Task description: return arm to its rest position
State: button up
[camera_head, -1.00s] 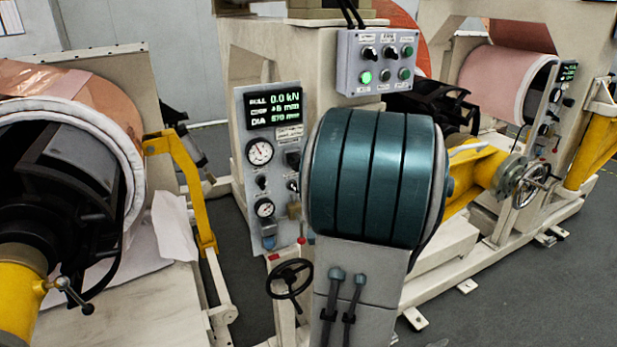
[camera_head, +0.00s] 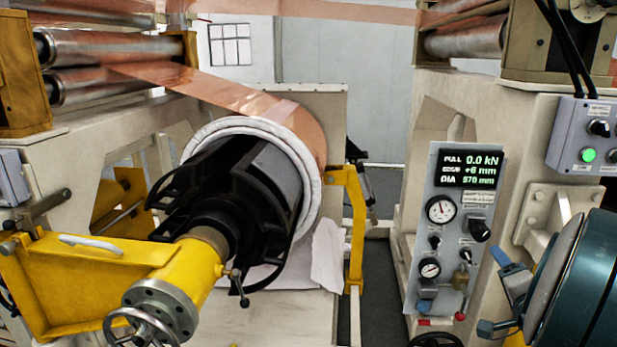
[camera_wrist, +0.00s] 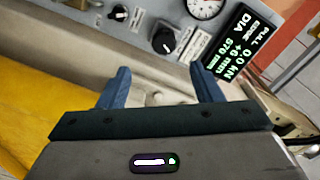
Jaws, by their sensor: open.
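My gripper (camera_wrist: 161,84) is open, with its two blue fingers apart and nothing between them in the wrist view. In the head view my gripper (camera_head: 493,292) shows at the lower right, its blue fingertips in front of the machine frame beside the gauge panel (camera_head: 447,300). My teal arm fills the lower right corner and hides part of the frame. In the wrist view the panel's display (camera_wrist: 240,42), a dial and knobs lie tilted beyond the fingers.
A copper foil roll (camera_head: 308,135) sits on a black chuck with a yellow shaft (camera_head: 200,268) at left centre. A yellow bracket (camera_head: 354,225) stands right of it. A grey button box (camera_head: 583,150) with a lit green button is at the right edge. Grey floor shows between the machines.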

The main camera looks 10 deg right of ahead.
jog(key=a+f+n+g, duration=0.4)
jog(key=a+n+g, duration=0.25)
jog(key=a, duration=0.75)
jog(key=s+a+f+n+g+y, duration=0.3)
jog(key=s+a+n+g, duration=0.4)
jog(key=s+a, duration=0.6)
jog(key=a+n+y, duration=0.1)
jog(key=a, duration=0.3)
jog(key=shift+s+g+y, duration=0.2)
jog(key=shift+g+y, duration=0.1)
jog(key=shift+g, duration=0.05)
dwell(0.5)
